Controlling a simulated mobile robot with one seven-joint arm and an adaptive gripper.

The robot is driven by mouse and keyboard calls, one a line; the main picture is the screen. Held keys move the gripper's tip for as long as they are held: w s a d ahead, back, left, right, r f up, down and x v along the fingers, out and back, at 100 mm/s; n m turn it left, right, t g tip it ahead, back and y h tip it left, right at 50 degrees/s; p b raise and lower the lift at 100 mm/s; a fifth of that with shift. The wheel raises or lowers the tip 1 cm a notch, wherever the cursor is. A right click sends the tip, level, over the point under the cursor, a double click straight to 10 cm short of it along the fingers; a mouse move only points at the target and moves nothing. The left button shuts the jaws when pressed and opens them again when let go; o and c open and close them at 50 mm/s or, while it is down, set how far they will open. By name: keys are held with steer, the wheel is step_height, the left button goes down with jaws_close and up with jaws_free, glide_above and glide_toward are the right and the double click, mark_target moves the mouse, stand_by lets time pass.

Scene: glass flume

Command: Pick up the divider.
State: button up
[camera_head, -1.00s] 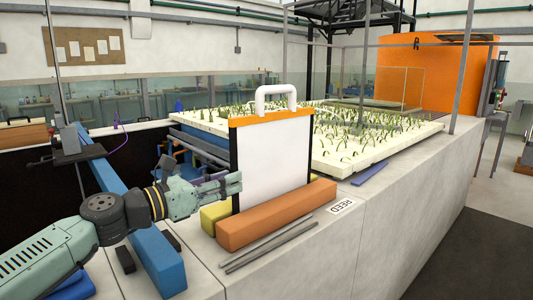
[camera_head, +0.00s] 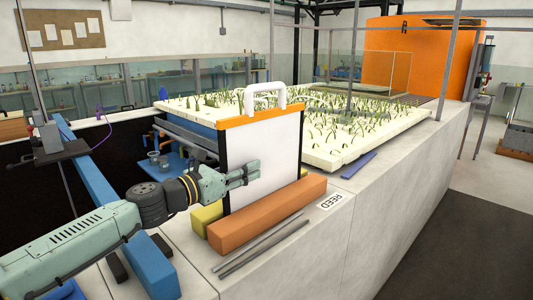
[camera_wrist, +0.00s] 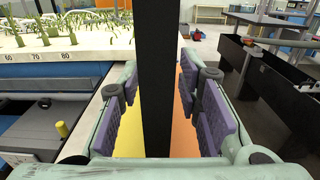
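The divider (camera_head: 262,155) is a white upright panel with black side edges, an orange top strip and a white handle. It stands between an orange block and a yellow block on the ledge. My gripper (camera_head: 250,173) is at its left side, with a finger in front of the panel's lower left part. In the wrist view the divider's black edge (camera_wrist: 158,60) runs upright between the purple pads of my gripper (camera_wrist: 157,92). Gaps show on both sides, so the gripper is open around the edge. The far finger is hidden behind the panel in the head view.
The orange block (camera_head: 268,215) and yellow block (camera_head: 206,217) flank the divider's foot. Two grey rods (camera_head: 262,245) lie in front, near a REED label (camera_head: 331,201). A planted white bed (camera_head: 375,130) stands behind. A blue beam (camera_head: 110,190) crosses at left.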

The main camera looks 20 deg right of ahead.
steer(key=shift+w+d, duration=0.3)
steer(key=shift+d, duration=0.35)
steer(key=shift+c, duration=0.3)
jaws_close()
steer(key=shift+r, duration=0.1)
